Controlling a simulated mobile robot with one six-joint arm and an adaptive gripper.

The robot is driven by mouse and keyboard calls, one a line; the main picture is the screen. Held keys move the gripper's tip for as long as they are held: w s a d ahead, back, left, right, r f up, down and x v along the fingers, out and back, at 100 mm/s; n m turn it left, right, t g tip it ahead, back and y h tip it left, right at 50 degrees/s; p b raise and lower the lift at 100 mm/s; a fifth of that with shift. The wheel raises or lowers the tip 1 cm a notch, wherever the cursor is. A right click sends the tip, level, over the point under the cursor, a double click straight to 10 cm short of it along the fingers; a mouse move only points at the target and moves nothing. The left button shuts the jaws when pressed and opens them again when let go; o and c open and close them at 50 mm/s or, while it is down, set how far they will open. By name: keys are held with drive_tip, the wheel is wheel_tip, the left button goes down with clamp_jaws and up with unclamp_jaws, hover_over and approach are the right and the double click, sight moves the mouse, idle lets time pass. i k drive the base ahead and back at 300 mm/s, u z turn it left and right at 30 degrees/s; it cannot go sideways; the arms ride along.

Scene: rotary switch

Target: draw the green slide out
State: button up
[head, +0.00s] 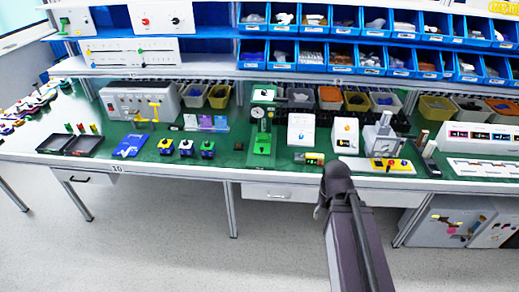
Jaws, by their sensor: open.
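A white panel (110,58) with horizontal slots stands on the lower left shelf. A small green knob (140,51) sits in its upper slot, right of the middle; it is the likeliest green slide, but it is too small to be sure. Small yellow and blue knobs are at the panel's left. My arm (345,215) rises from the bottom of the head view, its dark joint in front of the bench edge. My gripper cannot be made out in this view, and nothing is seen touching the panel.
The green-topped bench (225,150) holds several devices, including a green press-like stand (262,130) and a grey box (140,98) with yellow handles below the panel. Blue bins (340,57) fill the right shelves. The floor (170,240) in front is clear.

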sight(261, 148)
drive_tip(key=z, duration=0.05)
drive_tip(key=i, duration=1)
drive_tip(key=u, duration=0.05)
